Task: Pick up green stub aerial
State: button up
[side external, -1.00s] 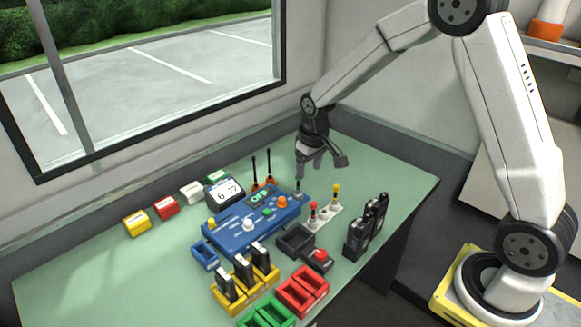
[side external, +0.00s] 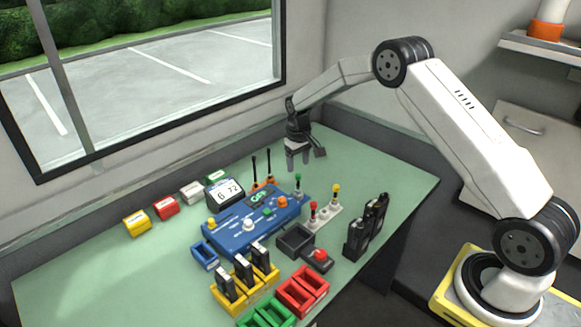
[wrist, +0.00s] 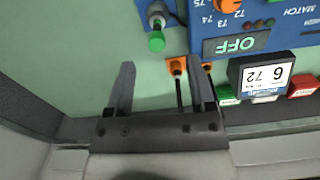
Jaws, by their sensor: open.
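The green stub aerial (side external: 298,179) stands upright at the right back corner of the blue console (side external: 238,236). In the wrist view its green tip (wrist: 156,42) shows just past the fingertips, between their lines, with its grey base beyond. My gripper (side external: 298,163) is open and empty, behind and above the aerial in the side view. Its fingers show at both sides of the wrist view (wrist: 162,70), apart from the aerial.
Two black rod aerials with orange bases (side external: 262,176) stand close by; in the wrist view a rod lies beside the right finger. A white strip (side external: 323,219) holds red- and yellow-tipped stubs. Black radios (side external: 366,230) stand to the right. The bench's back right is clear.

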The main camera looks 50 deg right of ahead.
aim_at(298, 175)
jog(key=shift+f, duration=1.25)
jog(key=shift+f, duration=0.1)
jog(key=shift+w+d+f, duration=0.1)
jog(key=shift+f, duration=1.15)
jog(key=shift+d+f, duration=0.1)
jog(key=shift+f, duration=1.1)
grip_shut()
